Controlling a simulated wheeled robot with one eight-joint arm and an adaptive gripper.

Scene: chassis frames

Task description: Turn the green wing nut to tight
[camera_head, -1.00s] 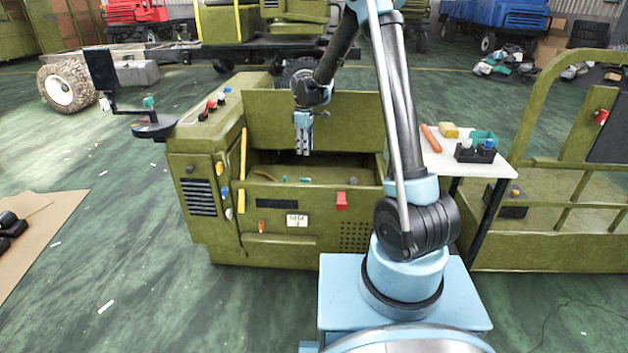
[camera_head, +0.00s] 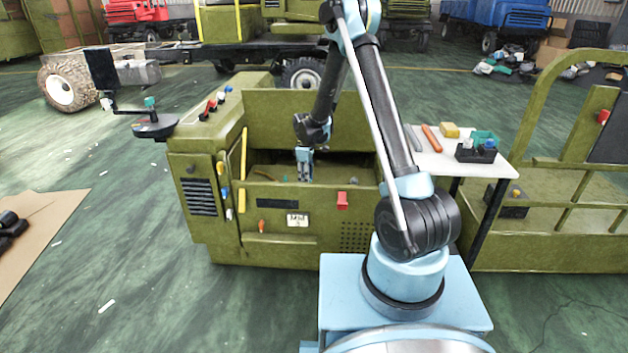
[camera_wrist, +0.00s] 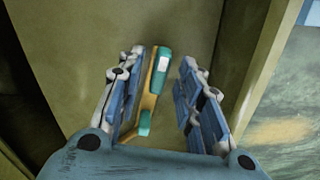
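My gripper (camera_head: 305,179) points down into the open bay of the olive green machine (camera_head: 225,245). In the wrist view its fingers stand apart, with nothing gripped. Between and beyond them lies a slim yellow-orange bar (camera_wrist: 152,88). A larger green piece (camera_wrist: 162,62) with a white patch is at the bar's far end, and a smaller green piece (camera_wrist: 145,122) is at its near end, close to the left finger. I cannot tell which green piece is the wing nut, or its turn. In the head view a small green piece (camera_head: 286,178) shows left of my gripper.
The bay's front wall (camera_head: 270,198) and raised back panel (camera_head: 270,120) bound the space around my gripper. A white side table (camera_head: 450,165) with tools and a black holder (camera_head: 475,153) stands to the right. A stand with a green knob (camera_head: 150,102) is at left.

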